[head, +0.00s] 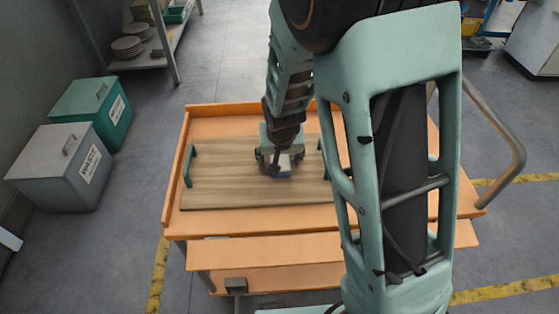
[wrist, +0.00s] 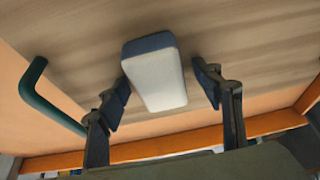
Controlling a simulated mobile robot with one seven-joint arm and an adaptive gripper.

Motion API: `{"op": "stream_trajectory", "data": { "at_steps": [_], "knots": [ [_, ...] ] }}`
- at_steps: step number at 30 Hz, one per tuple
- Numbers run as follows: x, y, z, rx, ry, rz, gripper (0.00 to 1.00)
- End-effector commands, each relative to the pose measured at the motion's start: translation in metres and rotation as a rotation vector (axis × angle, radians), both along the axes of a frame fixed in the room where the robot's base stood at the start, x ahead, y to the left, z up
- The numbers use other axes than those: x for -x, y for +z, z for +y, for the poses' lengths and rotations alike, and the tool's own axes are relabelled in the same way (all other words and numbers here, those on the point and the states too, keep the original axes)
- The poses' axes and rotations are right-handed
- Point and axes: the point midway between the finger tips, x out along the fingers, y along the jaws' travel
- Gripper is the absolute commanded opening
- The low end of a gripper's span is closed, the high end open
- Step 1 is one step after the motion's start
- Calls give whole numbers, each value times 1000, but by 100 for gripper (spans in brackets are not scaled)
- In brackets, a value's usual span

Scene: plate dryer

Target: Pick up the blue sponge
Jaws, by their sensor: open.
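The blue sponge (wrist: 155,75) shows in the wrist view as a block with a pale face and a blue layer along one end. It lies on the wooden board. My gripper (wrist: 163,88) is open, with one finger on each side of the sponge and a visible gap on both sides. In the head view my gripper (head: 272,172) is low over the middle of the board, and a bit of the sponge (head: 285,172) shows at it, mostly hidden.
The wooden board (head: 225,185) has green handles (head: 188,165) at its ends and rests on an orange cart (head: 180,222) with a raised rim. Two waste bins, one grey (head: 60,165) and one green (head: 92,110), stand left. A shelf with plates (head: 127,46) is at the back left.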

Motion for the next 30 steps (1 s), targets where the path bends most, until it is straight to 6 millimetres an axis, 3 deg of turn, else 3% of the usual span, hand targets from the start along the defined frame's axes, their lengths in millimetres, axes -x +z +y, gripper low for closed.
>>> {"op": "stream_trajectory", "data": {
  "at_steps": [2,12,23,30],
  "knots": [
    [0,0,0,0,0,0,60],
    [0,-1,0,0,1,1,24],
    [1,1,1,1,2,4,23],
    [0,25,1,-1,4,-2,22]
  ]
}}
